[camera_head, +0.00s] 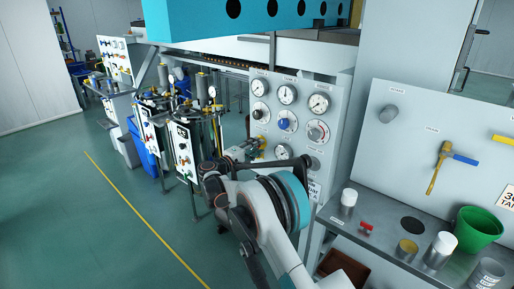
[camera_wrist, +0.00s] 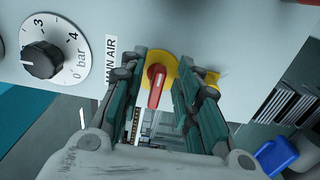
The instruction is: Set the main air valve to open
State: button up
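The main air valve shows in the wrist view as a red handle (camera_wrist: 156,88) on a yellow plate (camera_wrist: 173,68), beside a "MAIN AIR" label (camera_wrist: 110,62) on the pale panel. The label runs up the picture, and the handle lies nearly along the same line. My gripper (camera_wrist: 157,76) is open, with one finger on each side of the handle. A gap shows on both sides, so I see no grip on it. In the head view my gripper (camera_head: 240,152) is at the lower left of the gauge panel, and my arm hides part of that area.
A black knob (camera_wrist: 41,60) with a bar scale is left of the valve in the wrist view. The gauge panel (camera_head: 300,75) carries several dials. A shelf (camera_head: 385,228) at right holds cans and a green bucket (camera_head: 478,228). Open floor lies at left.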

jog(key=v, duration=1.1)
